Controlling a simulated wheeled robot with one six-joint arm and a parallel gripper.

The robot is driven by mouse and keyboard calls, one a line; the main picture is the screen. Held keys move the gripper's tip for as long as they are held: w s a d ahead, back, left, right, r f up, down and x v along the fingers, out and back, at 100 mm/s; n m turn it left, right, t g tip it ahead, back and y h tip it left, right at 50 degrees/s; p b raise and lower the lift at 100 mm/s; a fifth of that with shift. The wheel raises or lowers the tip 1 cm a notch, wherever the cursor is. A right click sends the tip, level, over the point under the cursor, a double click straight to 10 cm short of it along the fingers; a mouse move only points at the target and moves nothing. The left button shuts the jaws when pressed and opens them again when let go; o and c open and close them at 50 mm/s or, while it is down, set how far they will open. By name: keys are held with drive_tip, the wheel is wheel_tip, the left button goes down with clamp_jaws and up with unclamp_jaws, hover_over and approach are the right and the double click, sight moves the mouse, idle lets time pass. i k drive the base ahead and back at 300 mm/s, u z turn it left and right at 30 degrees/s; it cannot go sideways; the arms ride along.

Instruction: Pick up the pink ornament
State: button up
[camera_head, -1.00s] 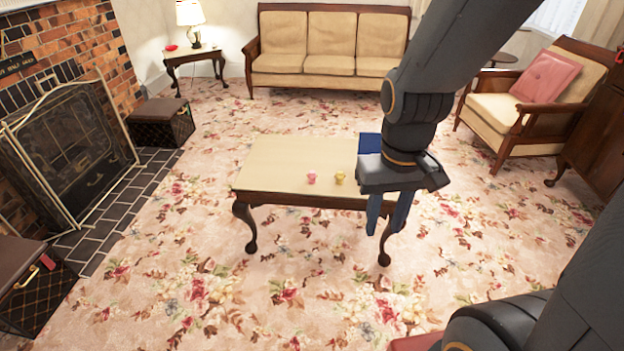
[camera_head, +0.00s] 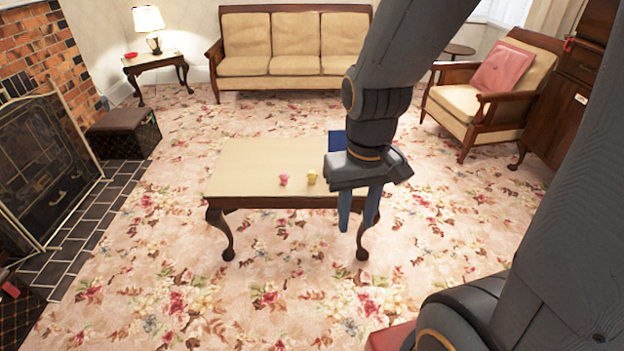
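A small pink ornament (camera_head: 283,180) stands on the coffee table (camera_head: 240,159), near its front edge. A small yellow ornament (camera_head: 311,177) stands just to the right of it. My gripper (camera_head: 357,224) hangs to the right of both ornaments, in front of the table's right part in the picture. Its two blue fingers point down with a gap between them, and nothing shows between them. A dark blue thing (camera_head: 337,141) at the table's right side is partly hidden behind my gripper.
A fireplace screen (camera_head: 45,175) and a dark box (camera_head: 124,133) stand at the left. A sofa (camera_head: 290,55) is at the back, beside a side table with a lamp (camera_head: 150,22). An armchair (camera_head: 462,100) with a pink cushion is at the right. Floral carpet around the table is clear.

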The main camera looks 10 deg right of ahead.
sight(283, 177)
drive_tip(key=u, duration=0.1)
drive_tip(key=i, duration=1.2)
drive_tip(key=u, duration=0.05)
